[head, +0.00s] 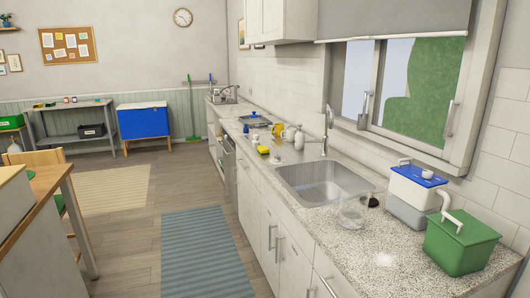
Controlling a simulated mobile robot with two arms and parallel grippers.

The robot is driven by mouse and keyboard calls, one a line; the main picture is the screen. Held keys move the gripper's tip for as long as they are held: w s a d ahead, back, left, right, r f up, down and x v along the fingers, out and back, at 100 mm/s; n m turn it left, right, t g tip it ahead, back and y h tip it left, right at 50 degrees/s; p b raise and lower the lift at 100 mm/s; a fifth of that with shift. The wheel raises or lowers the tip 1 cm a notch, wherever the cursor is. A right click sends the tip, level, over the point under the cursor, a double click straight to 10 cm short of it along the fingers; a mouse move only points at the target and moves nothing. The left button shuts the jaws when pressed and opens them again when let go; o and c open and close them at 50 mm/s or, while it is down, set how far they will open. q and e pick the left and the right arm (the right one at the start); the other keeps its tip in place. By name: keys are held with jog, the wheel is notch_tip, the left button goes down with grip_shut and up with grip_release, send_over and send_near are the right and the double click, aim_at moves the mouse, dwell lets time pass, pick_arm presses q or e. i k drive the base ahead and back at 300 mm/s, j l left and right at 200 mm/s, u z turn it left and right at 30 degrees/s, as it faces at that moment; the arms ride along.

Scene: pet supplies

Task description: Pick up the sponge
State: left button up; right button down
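A small yellow block that looks like the sponge (263,150) lies on the speckled counter (300,248), near the far left corner of the sink and close to the counter's front edge. It is small in the head view, so fine detail cannot be told. A few small items sit close around it. Neither of my grippers shows in the head view.
A sink (325,181) with a tall faucet (326,133) is set in the counter. A clear glass bowl (351,213), a blue-lidded white container (416,190) and a green bin (461,242) stand nearer. A yellow mug (277,131) stands behind the sponge. The floor by the striped rug (205,250) is clear.

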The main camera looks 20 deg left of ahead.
aim_at(263, 150)
jog(key=i+u, duration=0.25)
jog(key=i, duration=1.15)
jog(key=i+j, duration=0.2)
jog(key=j, duration=0.15)
